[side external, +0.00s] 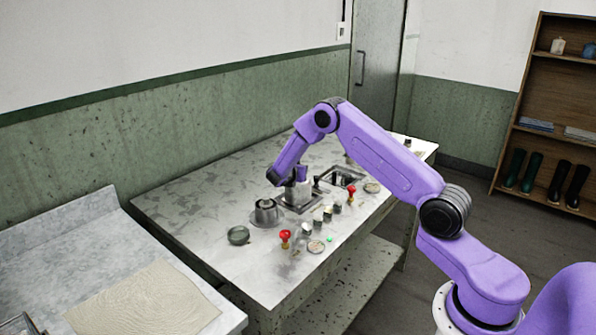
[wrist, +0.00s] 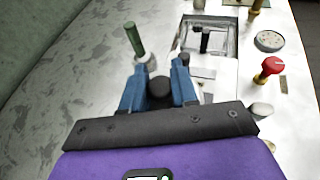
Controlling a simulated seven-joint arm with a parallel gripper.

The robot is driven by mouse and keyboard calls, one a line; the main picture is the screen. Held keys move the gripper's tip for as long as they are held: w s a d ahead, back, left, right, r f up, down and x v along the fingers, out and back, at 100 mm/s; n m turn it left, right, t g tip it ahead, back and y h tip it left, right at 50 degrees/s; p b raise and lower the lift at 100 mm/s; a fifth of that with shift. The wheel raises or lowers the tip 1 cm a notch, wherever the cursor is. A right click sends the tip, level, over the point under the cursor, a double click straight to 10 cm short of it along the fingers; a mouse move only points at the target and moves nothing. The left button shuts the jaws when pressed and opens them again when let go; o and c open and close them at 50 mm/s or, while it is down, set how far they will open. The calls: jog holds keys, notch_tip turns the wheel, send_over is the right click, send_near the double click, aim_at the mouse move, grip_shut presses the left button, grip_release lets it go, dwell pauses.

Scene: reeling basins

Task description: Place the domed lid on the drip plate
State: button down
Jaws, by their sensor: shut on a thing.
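My gripper (wrist: 160,92) has its two blue fingers closed around a round black knob (wrist: 159,87) in the wrist view. I take the knob to be the domed lid's handle; the lid's body is hidden by the gripper and wrist. In the side external view my gripper points down over a grey metal block-like vessel (side external: 298,194) near the middle of the bench; contact there is too small to tell. To its left, a round metal vessel (side external: 266,213) sits on a wide flat dish. Further left is a dark shallow round dish (side external: 238,235). I cannot tell which dish is the drip plate.
A sunken basin (side external: 340,176) lies to the right of my gripper. A green-handled tool (wrist: 134,40) stands close ahead of the fingers. Red-knobbed pieces (side external: 285,238), small metal cups and a round disc (side external: 316,247) line the front edge.

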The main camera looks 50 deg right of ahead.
jog(key=shift+f, duration=0.1)
jog(key=c, duration=0.9)
grip_release()
jog(key=shift+f, duration=0.1)
jog(key=shift+o, duration=0.2)
jog(key=shift+r, duration=0.2)
jog(key=s+a+r+m+y, duration=0.1)
jog(key=s+a+r+m, duration=0.1)
jog(key=s+a+r, duration=0.5)
jog(key=s+a+r+m+y, duration=0.15)
jog(key=s+a, duration=0.35)
jog(key=a, duration=0.6)
jog(key=s+a+r+m+g+y, duration=0.1)
jog(key=s+a+m+y, duration=0.1)
jog(key=s, duration=0.9)
jog(key=s+a+r+m+g+y, duration=0.1)
jog(key=s+a+y, duration=0.4)
jog(key=s, duration=0.6)
jog(key=s+a+r+m+g+y, duration=0.1)
jog(key=s+a, duration=0.4)
jog(key=s, duration=0.6)
jog(key=shift+s+m+g+y, duration=0.4)
jog(key=shift+m+g+y, duration=0.4)
jog(key=shift+m+y, duration=0.35)
